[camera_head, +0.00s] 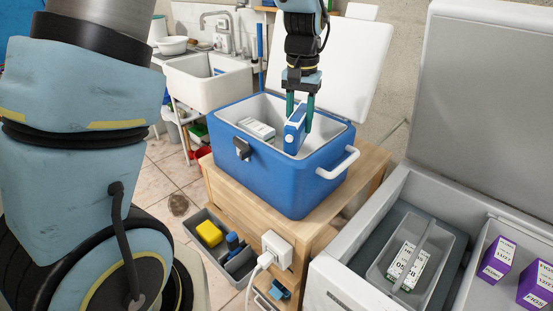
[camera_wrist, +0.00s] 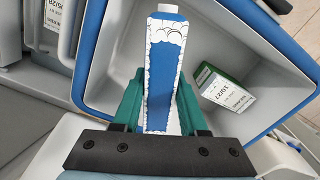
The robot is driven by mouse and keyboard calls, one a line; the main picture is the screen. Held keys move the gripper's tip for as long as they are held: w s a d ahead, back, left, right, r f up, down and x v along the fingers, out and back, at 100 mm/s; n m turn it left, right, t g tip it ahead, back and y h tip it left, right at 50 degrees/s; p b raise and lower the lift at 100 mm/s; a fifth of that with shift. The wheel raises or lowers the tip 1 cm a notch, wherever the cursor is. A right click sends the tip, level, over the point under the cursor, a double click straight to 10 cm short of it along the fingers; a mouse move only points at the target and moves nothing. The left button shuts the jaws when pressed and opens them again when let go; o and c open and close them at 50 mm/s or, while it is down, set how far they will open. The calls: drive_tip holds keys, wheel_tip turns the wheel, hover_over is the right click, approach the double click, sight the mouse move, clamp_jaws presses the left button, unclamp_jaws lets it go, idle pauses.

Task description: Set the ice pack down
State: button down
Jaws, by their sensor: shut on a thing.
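The ice pack (camera_head: 294,130) is a blue and white block with a white cap. My gripper (camera_head: 301,104) is shut on it, with one green finger on each side. The pack is within the mouth of the open blue cooler (camera_head: 262,180); I cannot tell whether it touches the floor inside. In the wrist view the ice pack (camera_wrist: 161,85) stands between the fingers of my gripper (camera_wrist: 162,103), its white cap at the far end. A white and green carton (camera_wrist: 222,88) lies in the cooler to its right; in the head view this carton (camera_head: 258,129) is left of the pack.
The cooler stands on a wooden plinth (camera_head: 345,205), its white lid (camera_head: 345,60) open behind. At right is an open grey chest (camera_head: 335,270) with a grey basket holding a carton (camera_head: 408,266), and purple boxes (camera_head: 497,259). A grey tray (camera_head: 215,245) lies on the floor.

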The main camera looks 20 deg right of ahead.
wheel_tip(320, 180, down, 10)
drive_tip(key=p, duration=0.2)
drive_tip(key=shift+p, duration=0.3)
drive_tip(key=shift+f, duration=0.15)
drive_tip(key=shift+c, duration=2.2)
unclamp_jaws()
wheel_tip(320, 180, up, 11)
drive_tip(key=shift+w+f+b, duration=0.1)
drive_tip(key=shift+f+b, duration=0.1)
drive_tip(key=shift+b, duration=0.95)
drive_tip(key=shift+r, duration=0.8)
